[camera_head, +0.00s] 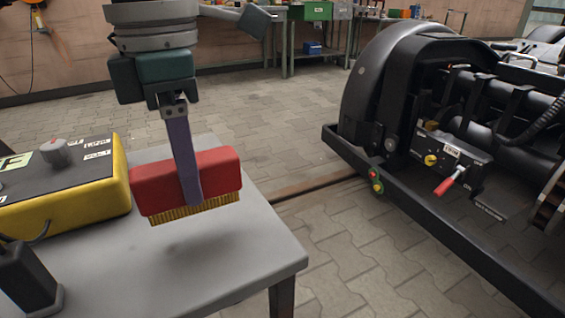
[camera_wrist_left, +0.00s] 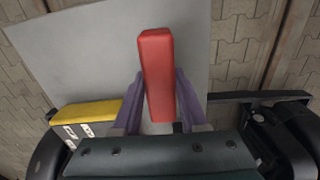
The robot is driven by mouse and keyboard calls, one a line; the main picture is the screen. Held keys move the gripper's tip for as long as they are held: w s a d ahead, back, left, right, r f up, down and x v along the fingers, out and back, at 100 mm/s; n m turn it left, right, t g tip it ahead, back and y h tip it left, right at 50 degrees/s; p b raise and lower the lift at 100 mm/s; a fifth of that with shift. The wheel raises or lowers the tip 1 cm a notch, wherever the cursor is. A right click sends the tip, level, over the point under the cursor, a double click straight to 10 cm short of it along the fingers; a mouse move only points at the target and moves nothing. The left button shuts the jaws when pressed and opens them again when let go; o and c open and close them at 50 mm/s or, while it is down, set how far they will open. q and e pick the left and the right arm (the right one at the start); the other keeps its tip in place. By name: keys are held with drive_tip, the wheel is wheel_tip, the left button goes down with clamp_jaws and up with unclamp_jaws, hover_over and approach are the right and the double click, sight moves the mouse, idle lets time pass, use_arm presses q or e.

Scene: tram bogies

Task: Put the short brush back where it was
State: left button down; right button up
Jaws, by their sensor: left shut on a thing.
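The short brush (camera_head: 166,183) has a red block body and yellow bristles pointing down. My left gripper (camera_head: 190,195) is shut on its red body, with one purple finger showing across the near face. The brush is upright over the grey table (camera_head: 262,262); a shadow lies below the bristles, and I cannot tell for sure whether they touch the top. In the left wrist view the red body (camera_wrist_left: 157,70) sits between both purple fingers of my left gripper (camera_wrist_left: 160,100). My right gripper is not in view.
A yellow control box (camera_head: 118,195) with a grey knob stands on the table just left of the brush. A black object (camera_head: 28,280) is at the table's front left. The table's right part is clear. A black tram bogie (camera_head: 400,130) stands to the right, across a floor gap.

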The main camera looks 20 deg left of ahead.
use_arm(q)
wheel_tip(320, 180, down, 5)
drive_tip(key=shift+r+b, duration=0.15)
drive_tip(key=shift+b, duration=0.7)
drive_tip(key=shift+c, duration=2.2)
unclamp_jaws()
